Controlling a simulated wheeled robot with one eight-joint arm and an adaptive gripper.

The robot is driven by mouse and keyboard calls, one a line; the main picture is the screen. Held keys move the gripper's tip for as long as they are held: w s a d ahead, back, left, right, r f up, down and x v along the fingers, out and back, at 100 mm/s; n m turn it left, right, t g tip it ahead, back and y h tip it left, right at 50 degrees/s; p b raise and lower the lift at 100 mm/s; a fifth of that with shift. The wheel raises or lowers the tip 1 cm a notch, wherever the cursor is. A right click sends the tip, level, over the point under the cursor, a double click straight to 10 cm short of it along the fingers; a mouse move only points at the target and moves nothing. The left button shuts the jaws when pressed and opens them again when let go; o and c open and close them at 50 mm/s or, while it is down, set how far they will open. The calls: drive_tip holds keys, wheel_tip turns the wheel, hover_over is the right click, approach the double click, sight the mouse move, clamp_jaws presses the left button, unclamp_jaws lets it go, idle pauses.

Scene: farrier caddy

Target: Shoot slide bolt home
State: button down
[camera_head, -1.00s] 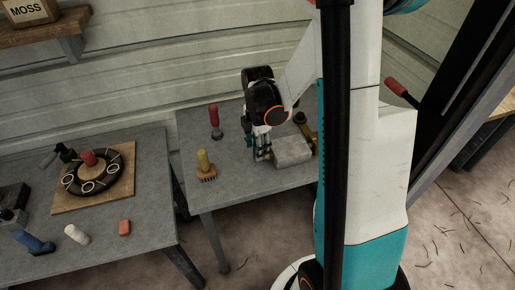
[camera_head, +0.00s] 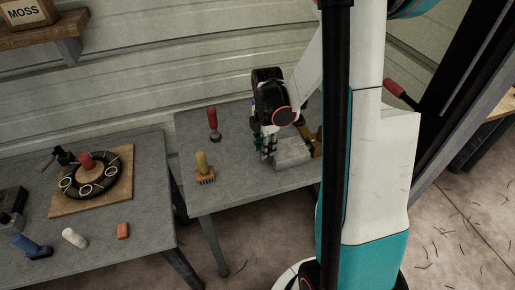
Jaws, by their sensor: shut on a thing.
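My gripper (camera_head: 267,149) points down at the left end of a pale grey block (camera_head: 292,152) on the right-hand grey table (camera_head: 235,199). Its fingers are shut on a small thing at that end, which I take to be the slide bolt. The bolt is too small and too hidden by the fingers to make out, and I cannot tell how far it is slid. A brown-yellow piece (camera_head: 317,146) stands at the block's right end, partly behind my arm.
A red-handled tool (camera_head: 213,122) and a yellow-handled brush (camera_head: 203,168) stand left of my gripper. The left table holds a wooden board (camera_head: 122,158) with a dark ring, an orange block (camera_head: 122,230) and a blue-handled tool (camera_head: 31,246).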

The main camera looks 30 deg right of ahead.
drive_tip(key=shift+d, duration=0.15)
drive_tip(key=c, duration=1.3)
unclamp_jaws()
drive_tip(key=shift+d, duration=0.15)
drive_tip(key=shift+r, duration=0.15)
wheel_tip(320, 180, up, 12)
